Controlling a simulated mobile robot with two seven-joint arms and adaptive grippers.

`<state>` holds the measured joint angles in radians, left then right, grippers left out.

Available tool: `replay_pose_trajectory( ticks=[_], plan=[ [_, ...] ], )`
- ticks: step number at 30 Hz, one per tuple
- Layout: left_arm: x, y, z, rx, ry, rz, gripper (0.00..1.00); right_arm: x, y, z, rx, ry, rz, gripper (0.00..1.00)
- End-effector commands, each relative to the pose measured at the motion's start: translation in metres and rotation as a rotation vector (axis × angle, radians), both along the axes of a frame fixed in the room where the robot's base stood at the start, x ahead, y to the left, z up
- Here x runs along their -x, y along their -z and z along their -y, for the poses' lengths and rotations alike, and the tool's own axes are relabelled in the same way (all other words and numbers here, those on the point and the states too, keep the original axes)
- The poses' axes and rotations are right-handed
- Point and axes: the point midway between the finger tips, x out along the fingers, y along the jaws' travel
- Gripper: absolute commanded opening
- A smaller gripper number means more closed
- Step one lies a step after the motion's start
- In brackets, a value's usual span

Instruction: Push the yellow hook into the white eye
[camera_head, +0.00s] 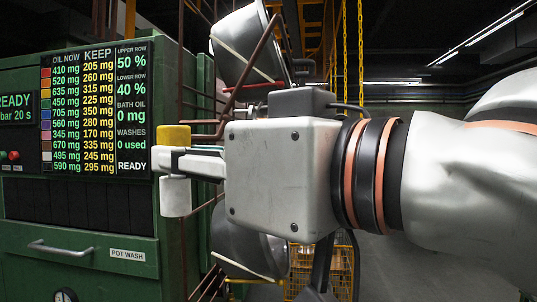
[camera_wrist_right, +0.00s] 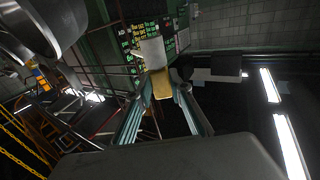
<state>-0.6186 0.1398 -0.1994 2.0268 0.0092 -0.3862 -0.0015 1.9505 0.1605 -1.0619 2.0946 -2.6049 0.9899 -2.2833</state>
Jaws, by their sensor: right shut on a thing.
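My right gripper (camera_head: 180,160) comes in from the right in the head view and is shut on a small piece. A yellow block-like part (camera_head: 173,135) shows above the fingers, and a white rounded part (camera_head: 175,197) shows below them. In the right wrist view the yellow part (camera_wrist_right: 161,84) is between the fingertips, with the white part (camera_wrist_right: 152,52) beyond it. I cannot tell whether these two parts are one piece, and no hook or eye shape is clear. My left gripper is not in view.
A green machine (camera_head: 85,235) with a lit display (camera_head: 95,110) stands on the left. Metal pots hang above (camera_head: 240,45) and below (camera_head: 240,245) my gripper, close behind it, among brown rods (camera_head: 245,70). Yellow chains (camera_head: 345,45) hang behind.

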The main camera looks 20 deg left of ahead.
Motion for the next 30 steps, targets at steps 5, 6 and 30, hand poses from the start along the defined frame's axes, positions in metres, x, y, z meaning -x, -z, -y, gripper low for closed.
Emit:
replay_pose_trajectory(
  ticks=[5,6,30],
  plan=[
    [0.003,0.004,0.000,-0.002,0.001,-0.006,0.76,-0.001,0.005,0.000,0.000,0.000,-0.001,0.00],
    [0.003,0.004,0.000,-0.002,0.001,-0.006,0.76,-0.001,0.006,0.000,0.000,0.000,-0.001,0.00],
    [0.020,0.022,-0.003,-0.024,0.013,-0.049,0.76,0.008,0.006,0.038,-0.002,0.002,-0.003,0.40]
  ],
)
